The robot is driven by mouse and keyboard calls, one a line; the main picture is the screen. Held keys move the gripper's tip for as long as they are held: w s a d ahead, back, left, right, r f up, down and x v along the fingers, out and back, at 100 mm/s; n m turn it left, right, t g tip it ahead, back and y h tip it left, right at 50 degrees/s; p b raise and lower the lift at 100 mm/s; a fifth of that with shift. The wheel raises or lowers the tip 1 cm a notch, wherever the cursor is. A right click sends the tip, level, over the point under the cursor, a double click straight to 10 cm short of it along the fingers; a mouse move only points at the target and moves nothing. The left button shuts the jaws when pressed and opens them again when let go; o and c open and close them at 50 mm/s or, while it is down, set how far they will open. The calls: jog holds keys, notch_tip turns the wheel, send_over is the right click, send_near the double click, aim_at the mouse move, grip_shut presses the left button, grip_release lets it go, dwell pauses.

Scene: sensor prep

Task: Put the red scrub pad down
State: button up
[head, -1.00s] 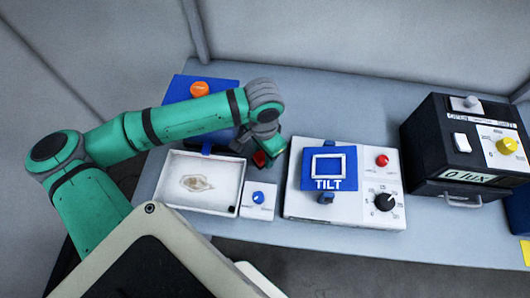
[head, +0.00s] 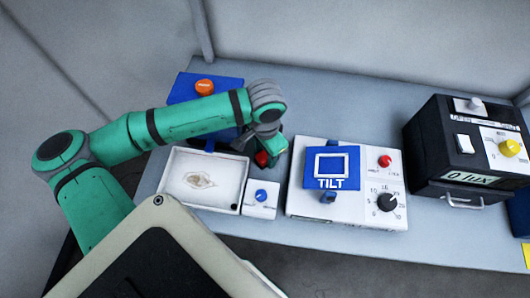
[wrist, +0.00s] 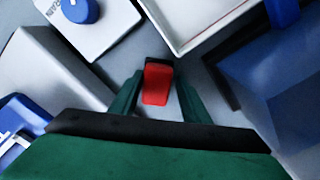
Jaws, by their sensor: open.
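The red scrub pad (wrist: 157,84) is a small red block with a dark end. In the wrist view it lies between the two fingers of my gripper (wrist: 157,98), which are open with a gap on each side of it. In the head view the pad (head: 262,158) shows as a red patch just below my gripper (head: 270,148), between the white tray and the tilt box. It appears to rest on the grey table (head: 330,110); its underside is hidden.
The white tray (head: 166,180) with a pale stain is left of the pad, the small blue-knob box (head: 272,211) in front. The tilt box (head: 300,206) stands close on the right, a blue box (head: 180,90) behind. A black lux meter (head: 428,150) stands far right.

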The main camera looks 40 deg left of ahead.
jog(key=shift+d+f, duration=0.35)
jog(key=shift+f, duration=0.1)
notch_tip(320, 180, up, 13)
jog(key=shift+a, duration=0.15)
dwell(0.5)
